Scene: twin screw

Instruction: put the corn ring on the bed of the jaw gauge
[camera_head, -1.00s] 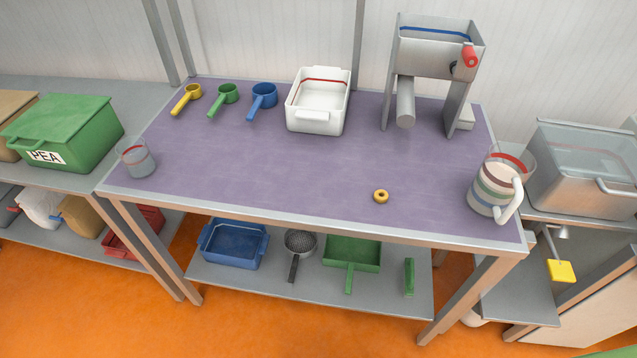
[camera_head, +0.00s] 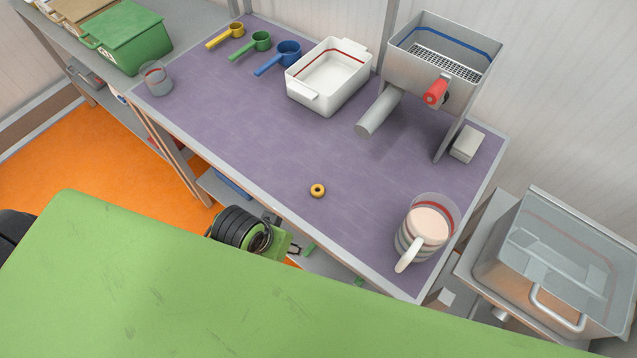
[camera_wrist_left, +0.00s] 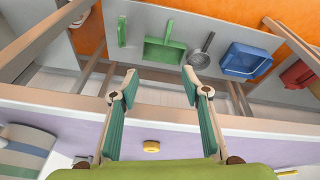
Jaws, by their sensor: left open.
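The corn ring, a small yellow ring (camera_head: 317,190) with a dark hole, lies flat on the purple tabletop near its front edge. It also shows in the left wrist view (camera_wrist_left: 151,146), between the fingers. My left gripper is partly seen in the head view, mostly hidden by my green arm, at the table's front edge. In the left wrist view my left gripper (camera_wrist_left: 160,78) is open and empty, its fingers spread apart from the ring. I cannot make out a jaw gauge for certain. My right gripper is not in view.
A mug (camera_head: 425,228) and glass stand at the right front of the purple table (camera_head: 250,125). A white tub (camera_head: 330,78), a grey hopper machine (camera_head: 440,62) and coloured scoops (camera_head: 288,52) stand at the back. The table around the ring is clear.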

